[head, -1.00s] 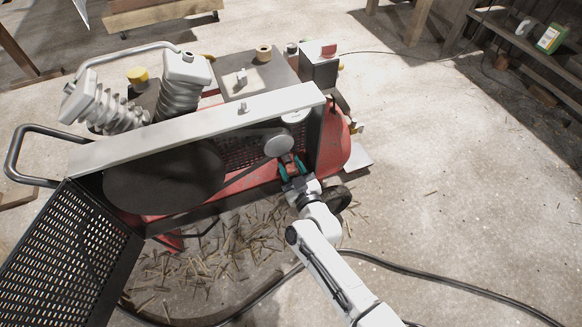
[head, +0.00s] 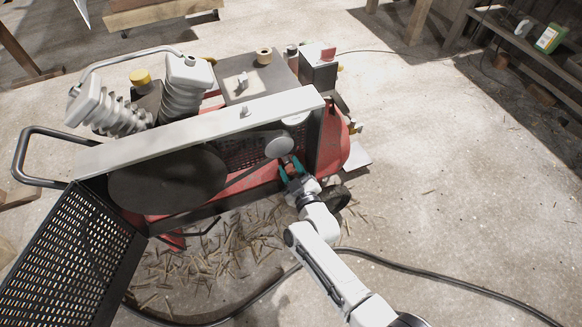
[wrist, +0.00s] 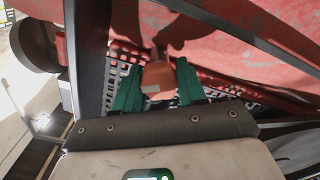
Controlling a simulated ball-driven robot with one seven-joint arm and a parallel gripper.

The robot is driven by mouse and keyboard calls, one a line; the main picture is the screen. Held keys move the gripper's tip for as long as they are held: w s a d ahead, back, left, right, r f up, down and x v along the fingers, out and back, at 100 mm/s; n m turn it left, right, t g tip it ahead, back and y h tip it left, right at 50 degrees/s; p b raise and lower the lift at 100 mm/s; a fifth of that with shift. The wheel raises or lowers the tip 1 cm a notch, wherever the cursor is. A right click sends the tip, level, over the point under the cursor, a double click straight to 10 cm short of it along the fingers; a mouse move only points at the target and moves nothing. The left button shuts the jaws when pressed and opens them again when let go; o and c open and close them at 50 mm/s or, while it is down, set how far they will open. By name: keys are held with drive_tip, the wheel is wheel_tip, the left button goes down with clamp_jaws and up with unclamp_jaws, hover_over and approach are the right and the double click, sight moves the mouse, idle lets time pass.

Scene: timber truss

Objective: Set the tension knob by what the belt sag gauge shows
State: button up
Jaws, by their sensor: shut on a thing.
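My gripper (head: 291,166) is at the front right of the red compressor, below the grey round pulley (head: 278,145). Its two teal fingers are shut on an orange-brown knob, which the wrist view shows between the fingertips (wrist: 158,80). The fingers and wrist hide most of the knob in the head view. A belt (head: 245,178) runs from the large dark wheel (head: 168,180) toward the pulley. A pale round face (head: 295,118), perhaps the sag gauge, is partly covered by the guard's top bar. No reading can be made out.
The perforated guard door (head: 75,255) hangs open at the lower left. The guard's pale top bar (head: 205,130) crosses above the belt. A black hose (head: 430,272) and wood scraps (head: 220,245) lie on the floor. Open floor is at the right.

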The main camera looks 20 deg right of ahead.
drive_tip(key=o, duration=1)
drive_tip(key=shift+o, duration=0.2)
drive_tip(key=s+p, duration=0.4)
drive_tip(key=s, duration=0.6)
drive_tip(key=shift+s, duration=0.4)
drive_tip(key=shift+a, duration=0.1)
